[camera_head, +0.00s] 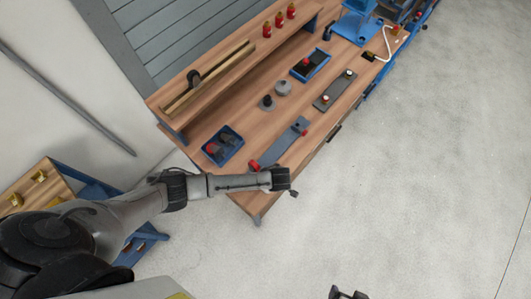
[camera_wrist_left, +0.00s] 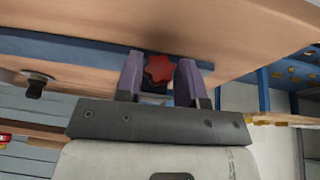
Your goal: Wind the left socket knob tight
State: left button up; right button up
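A grey plate (camera_head: 279,143) lies near the front edge of the workbench, with a red knob (camera_head: 254,165) at its near left end and another red part (camera_head: 305,132) at its far end. My left gripper (camera_head: 284,182) is at the bench's front edge, just right of the left knob. In the left wrist view a red star-shaped knob (camera_wrist_left: 158,68) shows in the gap between the two fingers of my left gripper (camera_wrist_left: 160,70). The fingers stand apart, and I see no clear grip. My right gripper (camera_head: 346,294) shows partly at the bottom edge, its fingers apart, far from the bench.
The workbench (camera_head: 228,108) holds a blue tray with dark parts (camera_head: 222,146), two grey round pieces (camera_head: 282,88), another blue tray (camera_head: 310,65) and a dark plate (camera_head: 335,90). Red bottles (camera_head: 279,19) stand on a rear shelf. The floor on the right is clear.

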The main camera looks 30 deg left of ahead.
pick_arm(q)
jog(key=c, duration=0.5)
jog(key=shift+r, duration=0.15)
jog(key=g+p, duration=0.1)
jog(key=p, duration=0.3)
jog(key=shift+w+d+r+g+p, duration=0.1)
jog(key=shift+g+p, duration=0.2)
jog(key=shift+p, duration=0.05)
jog(key=shift+w+f+g, duration=0.15)
jog(key=shift+f+g, duration=0.05)
jog(key=shift+g, duration=0.2)
jog(key=shift+f+m+g, duration=0.1)
jog(key=shift+m+g, duration=0.2)
jog(key=shift+g, duration=0.1)
jog(key=shift+w+f+g+y+b, duration=0.1)
jog(key=shift+g+y+b, duration=0.2)
jog(key=shift+g+b, duration=0.35)
jog(key=shift+m+g, duration=0.3)
jog(key=shift+g, duration=0.15)
